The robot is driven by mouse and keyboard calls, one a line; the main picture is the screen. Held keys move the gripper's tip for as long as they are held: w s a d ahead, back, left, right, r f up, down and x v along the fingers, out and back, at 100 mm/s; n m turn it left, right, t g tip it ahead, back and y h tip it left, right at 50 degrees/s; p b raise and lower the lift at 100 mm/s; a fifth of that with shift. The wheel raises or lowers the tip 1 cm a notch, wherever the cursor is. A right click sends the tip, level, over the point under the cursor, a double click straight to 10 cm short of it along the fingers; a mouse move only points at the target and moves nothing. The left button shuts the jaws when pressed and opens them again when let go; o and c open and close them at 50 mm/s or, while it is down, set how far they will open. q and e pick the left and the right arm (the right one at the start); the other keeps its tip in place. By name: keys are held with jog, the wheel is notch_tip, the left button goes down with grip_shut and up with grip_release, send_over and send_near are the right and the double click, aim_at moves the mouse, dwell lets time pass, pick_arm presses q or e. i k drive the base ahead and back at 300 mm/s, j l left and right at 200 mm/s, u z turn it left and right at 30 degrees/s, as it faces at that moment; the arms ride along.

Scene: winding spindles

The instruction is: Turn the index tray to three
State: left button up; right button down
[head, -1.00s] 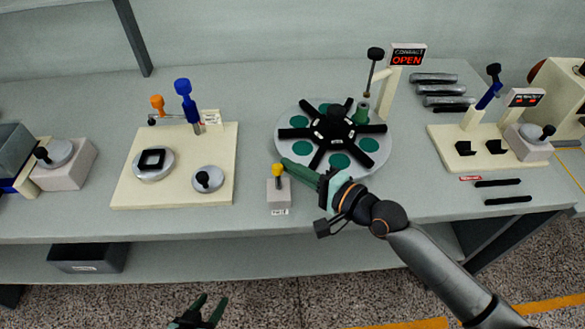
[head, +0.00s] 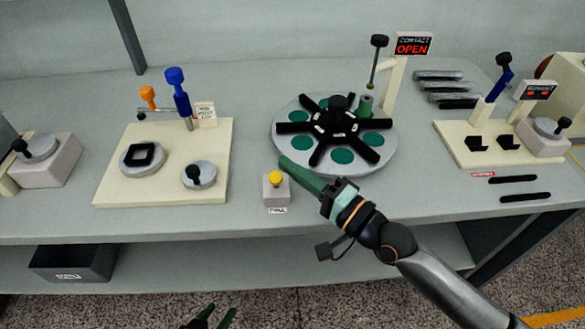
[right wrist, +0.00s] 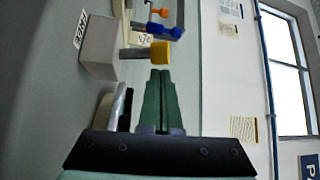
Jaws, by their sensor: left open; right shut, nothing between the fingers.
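The index tray (head: 382,163) is a round grey disc with green pads and a black star-shaped hub (head: 335,125) on top. A green spindle (head: 364,105) stands at its far right side. A grey box with a yellow button (head: 275,178) stands at the tray's front left; the yellow button (right wrist: 160,52) also shows in the right wrist view. My right gripper (head: 283,162) is shut and empty, its fingertips close to the button and near the tray's front left edge. In the right wrist view the shut fingers (right wrist: 158,75) point toward the button. My left gripper (head: 218,315) is open, low at the bottom edge, away from the table.
A sign (head: 412,43) reading CONTACT OPEN stands behind the tray. A cream board (head: 215,165) with knobs and blue and orange levers is on the left. Another cream board (head: 450,150) with black holders is on the right. A dark bin (head: 70,262) sits on the lower shelf.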

aim_at(336, 116)
jog(key=k+l, duration=0.35)
jog(key=l, duration=0.3)
jog(key=k+l, duration=0.2)
jog(key=l, duration=0.1)
